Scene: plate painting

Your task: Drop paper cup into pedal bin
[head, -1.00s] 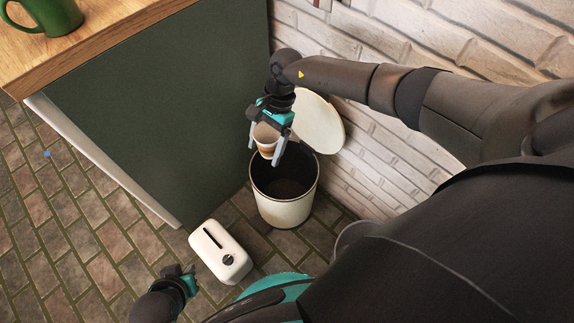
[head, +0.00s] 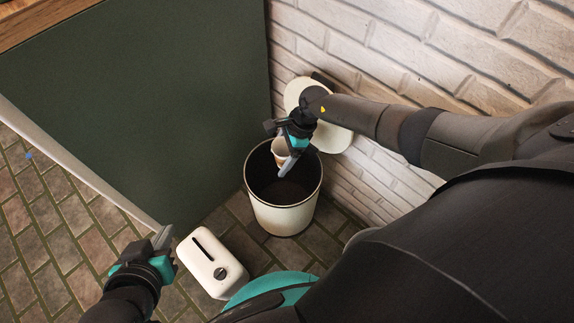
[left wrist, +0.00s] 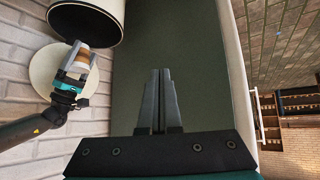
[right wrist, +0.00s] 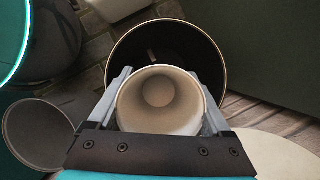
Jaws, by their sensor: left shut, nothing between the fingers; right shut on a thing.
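The paper cup (head: 279,147) is held between the fingers of my right gripper (head: 286,158), over the mouth of the pedal bin (head: 283,218). In the right wrist view the cup (right wrist: 160,98) sits upright between both fingers, with the dark bin opening behind and below it. The bin's round white lid (head: 335,136) is up, against the wall. My left gripper (head: 162,238) is shut and empty, low at the left, away from the bin. In the left wrist view its fingers (left wrist: 160,85) are together, and the cup (left wrist: 82,55) shows at upper left.
A white toaster-like appliance (head: 212,262) stands on the tiled floor left of the bin. A dark green cabinet side (head: 150,100) is close behind and left of the bin. A white brick wall (head: 420,50) is at the right.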

